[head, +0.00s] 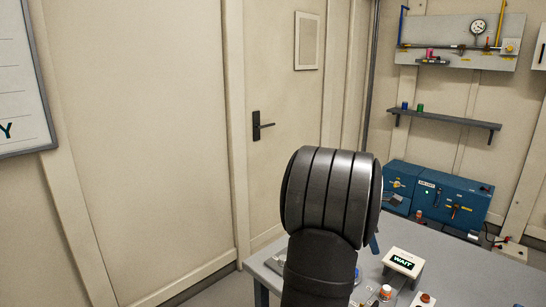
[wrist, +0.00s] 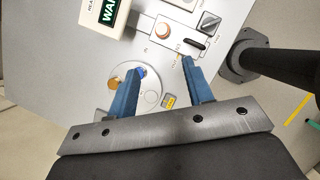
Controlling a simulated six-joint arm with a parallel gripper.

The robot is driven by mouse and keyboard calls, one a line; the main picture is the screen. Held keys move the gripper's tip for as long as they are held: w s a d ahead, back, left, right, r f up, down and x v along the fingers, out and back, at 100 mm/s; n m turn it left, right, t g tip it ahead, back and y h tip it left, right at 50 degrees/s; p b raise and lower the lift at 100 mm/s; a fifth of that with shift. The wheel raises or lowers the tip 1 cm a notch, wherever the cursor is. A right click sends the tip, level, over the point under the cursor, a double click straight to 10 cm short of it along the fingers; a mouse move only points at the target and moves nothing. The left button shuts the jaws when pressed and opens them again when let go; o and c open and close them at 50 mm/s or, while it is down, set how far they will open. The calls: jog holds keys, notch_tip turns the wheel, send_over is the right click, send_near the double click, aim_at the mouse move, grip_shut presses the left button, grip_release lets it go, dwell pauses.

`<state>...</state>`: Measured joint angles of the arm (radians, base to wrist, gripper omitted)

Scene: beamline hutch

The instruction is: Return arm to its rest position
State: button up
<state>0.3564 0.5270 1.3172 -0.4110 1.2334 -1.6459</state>
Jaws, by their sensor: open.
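My arm rises in the middle of the head view, in front of the grey table (head: 460,270). Its dark rounded joint hides most of my gripper there; only a bit of blue shows at its right edge. In the wrist view my gripper (wrist: 158,68) has its two blue fingers apart, with nothing held between them. The fingers point over the tabletop (wrist: 60,55). A round pale disc (wrist: 150,98) with an orange and a blue item shows beneath and between them. Whether the fingers touch anything below cannot be told.
The WAIT sign box (head: 402,263) stands on the table, right of my arm. A dark post (wrist: 285,62) stands at right. Blue cabinets (head: 450,200) are behind.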

jog(key=x, duration=1.6)
jog(key=shift+s+f, duration=0.15)
jog(key=shift+f, duration=0.15)
jog(key=shift+d+f, duration=0.15)
jog(key=shift+d, duration=0.05)
notch_tip(320, 180, up, 7)
jog(key=shift+r, duration=0.1)
jog(key=w+a+m+g, duration=0.1)
jog(key=w+a+m, duration=0.3)
jog(key=a, duration=0.7)
jog(key=shift+a+f+m+g+y, duration=0.3)
jog(key=shift+f+m+g, duration=0.1)
jog(key=shift+f, duration=0.1)
jog(key=shift+o, duration=0.2)
jog(key=shift+w, duration=0.1)
jog(key=o, duration=1.1)
jog(key=shift+d, duration=0.15)
jog(key=s+d+r+m+t+y, duration=0.1)
jog(key=s+d+r+y, duration=0.1)
jog(key=s+d+r, duration=0.1)
jog(key=s+d+r+m+t+y, duration=0.1)
jog(key=s+d+r+y, duration=0.1)
jog(key=s+d+r, duration=0.2)
jog(key=shift+s+d+r, duration=0.25)
jog(key=shift+s+d, duration=0.1)
jog(key=shift+d, duration=0.25)
send_near(388, 287)
jog(key=s+a+f, duration=0.3)
jog(key=s+a, duration=0.1)
jog(key=shift+f, duration=0.3)
